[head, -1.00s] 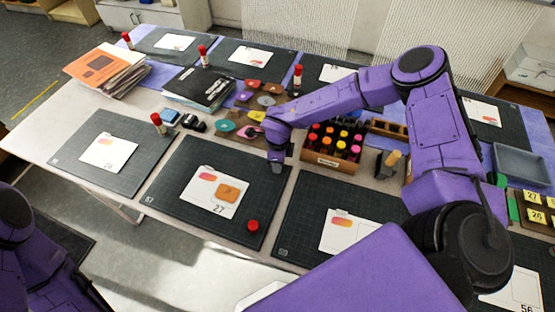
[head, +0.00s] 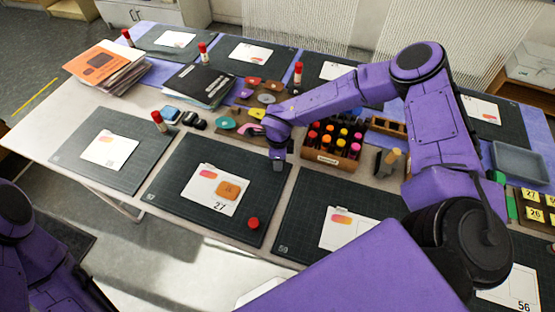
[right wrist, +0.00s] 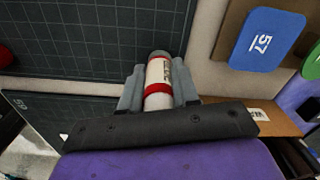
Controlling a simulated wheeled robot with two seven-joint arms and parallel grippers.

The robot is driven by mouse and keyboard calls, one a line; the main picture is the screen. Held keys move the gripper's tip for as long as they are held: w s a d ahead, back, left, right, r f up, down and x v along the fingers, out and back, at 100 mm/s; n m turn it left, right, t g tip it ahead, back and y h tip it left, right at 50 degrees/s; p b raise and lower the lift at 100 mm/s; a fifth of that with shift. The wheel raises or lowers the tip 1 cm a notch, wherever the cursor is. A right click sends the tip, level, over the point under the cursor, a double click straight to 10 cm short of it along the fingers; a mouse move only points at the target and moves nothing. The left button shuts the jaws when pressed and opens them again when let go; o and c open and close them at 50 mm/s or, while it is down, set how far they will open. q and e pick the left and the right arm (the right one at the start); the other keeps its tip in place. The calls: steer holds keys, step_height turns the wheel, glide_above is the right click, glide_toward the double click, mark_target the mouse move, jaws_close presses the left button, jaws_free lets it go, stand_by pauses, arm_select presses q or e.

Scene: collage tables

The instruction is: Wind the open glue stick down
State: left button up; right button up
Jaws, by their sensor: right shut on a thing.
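My right gripper (head: 278,158) is shut at the back right corner of the middle front mat (head: 165,178). In the right wrist view its grey fingers (right wrist: 158,92) are on either side of a glue stick (right wrist: 158,72). The stick has a white labelled body, a red band and a greyish end pointing away from the wrist. In the head view the stick is hidden or too small to make out. A loose red cap (head: 253,223) lies on the mat, right of the card marked 27 (head: 210,189). My left gripper is out of view.
A wooden rack of colored bottles (head: 333,147) stands just right of the gripper. Colored punches (head: 225,123) lie to its left. Other capped glue sticks (head: 159,122) stand on neighboring mats. The mat's front part is clear around the cap.

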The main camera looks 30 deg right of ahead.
stand_by(0.3)
steer(key=o, duration=1.6)
steer(key=shift+r, duration=0.1)
steer(key=shift+r, duration=0.1)
steer(key=shift+r+p, duration=3.15)
steer(key=shift+r, duration=0.55)
steer(key=shift+w+f, duration=0.1)
